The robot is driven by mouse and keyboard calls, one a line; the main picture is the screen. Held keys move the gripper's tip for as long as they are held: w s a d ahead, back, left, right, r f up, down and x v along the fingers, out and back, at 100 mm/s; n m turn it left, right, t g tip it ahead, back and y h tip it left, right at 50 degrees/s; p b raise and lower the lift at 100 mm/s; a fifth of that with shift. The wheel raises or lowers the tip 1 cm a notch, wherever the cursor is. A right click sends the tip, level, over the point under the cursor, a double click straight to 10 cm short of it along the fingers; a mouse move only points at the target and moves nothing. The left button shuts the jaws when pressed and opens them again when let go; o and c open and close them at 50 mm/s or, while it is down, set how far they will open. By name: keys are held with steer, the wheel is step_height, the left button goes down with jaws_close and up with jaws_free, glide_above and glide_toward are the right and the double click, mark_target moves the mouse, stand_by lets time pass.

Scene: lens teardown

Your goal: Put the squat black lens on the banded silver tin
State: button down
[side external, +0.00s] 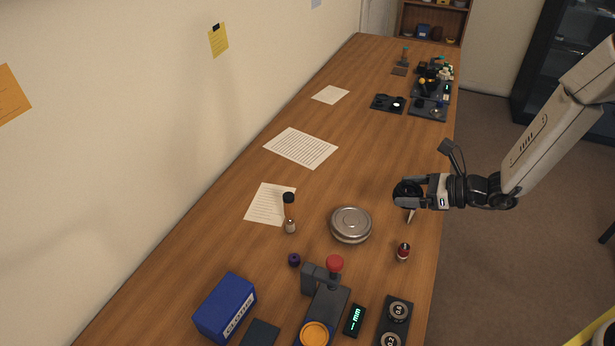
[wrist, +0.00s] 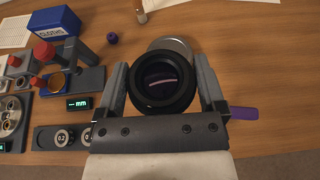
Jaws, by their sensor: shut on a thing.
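The squat black lens (wrist: 161,82) is between the two fingers of my gripper (wrist: 163,95), which is shut on it. In the side view the lens (side external: 406,192) is held above the right part of the table, and my gripper (side external: 412,193) comes in from the right. The banded silver tin (side external: 350,224) lies flat on the table, left of and below the lens in that picture, with nothing on its lid. In the wrist view the tin (wrist: 172,45) shows partly behind the lens, which hides most of it. Lens and tin appear apart.
A red-knobbed press (side external: 325,300), a blue box (side external: 226,306) and a purple piece (side external: 294,260) are in front.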

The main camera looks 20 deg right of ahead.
steer(key=s+a, duration=0.4)
steer(key=s, duration=0.1)
steer(key=shift+a+r, duration=0.2)
steer(key=shift+r, duration=0.25)
steer(key=shift+w, duration=0.1)
glide_above(351, 220)
steer(key=s, duration=0.1)
steer(key=f, duration=0.8)
steer(key=shift+s+d+f, duration=0.15)
steer(key=shift+d+f, duration=0.05)
steer(key=shift+f, duration=0.05)
steer(key=shift+w+a+f, duration=0.1)
steer(key=shift+w+f, duration=0.3)
steer(key=shift+w+f, duration=0.25)
steer(key=shift+f, duration=1.6)
